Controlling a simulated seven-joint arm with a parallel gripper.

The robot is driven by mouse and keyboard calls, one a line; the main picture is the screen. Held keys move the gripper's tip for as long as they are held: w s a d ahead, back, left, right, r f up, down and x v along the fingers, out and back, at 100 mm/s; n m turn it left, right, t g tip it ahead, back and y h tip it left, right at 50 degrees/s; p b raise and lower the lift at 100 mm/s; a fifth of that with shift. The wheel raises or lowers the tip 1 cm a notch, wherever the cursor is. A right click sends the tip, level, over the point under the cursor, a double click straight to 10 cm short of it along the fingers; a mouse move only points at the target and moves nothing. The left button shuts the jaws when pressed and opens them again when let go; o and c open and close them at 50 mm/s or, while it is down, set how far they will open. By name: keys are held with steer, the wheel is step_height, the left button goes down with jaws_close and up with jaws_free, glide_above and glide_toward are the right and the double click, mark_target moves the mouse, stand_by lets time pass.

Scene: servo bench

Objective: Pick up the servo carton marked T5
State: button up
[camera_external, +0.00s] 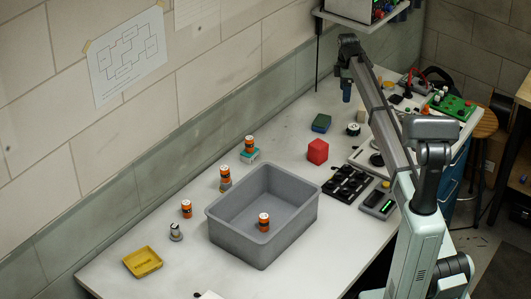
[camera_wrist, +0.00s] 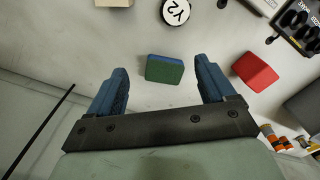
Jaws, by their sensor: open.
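No T5 mark is readable in either view, so I cannot tell which thing is the servo carton. A small block with a green top and a blue side (camera_external: 321,122) lies on the bench; it also shows in the wrist view (camera_wrist: 164,69), between and beyond my fingertips. A red block (camera_external: 318,151) is nearer the bin and shows at the right in the wrist view (camera_wrist: 255,72). No marking shows on either block. My gripper (camera_external: 346,92) is above the bench near the wall, its blue fingers spread in the wrist view (camera_wrist: 161,72) with nothing between them.
A shelf overhangs the back.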

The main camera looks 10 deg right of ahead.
mark_target(360, 108)
steer(key=w+d+m, duration=0.2)
steer(key=d+m, duration=0.3)
steer(key=m, duration=1)
steer(key=w+d+m, duration=0.2)
steer(key=d+m, duration=0.2)
steer(key=m, duration=1.1)
step_height(360, 108, down, 8)
steer(key=m, duration=0.8)
steer(key=shift+d+f+m, duration=0.1)
steer(key=shift+f+m, duration=0.15)
steer(key=shift+m, duration=0.05)
steer(key=shift+w+f, duration=0.1)
steer(key=shift+f, duration=2.8)
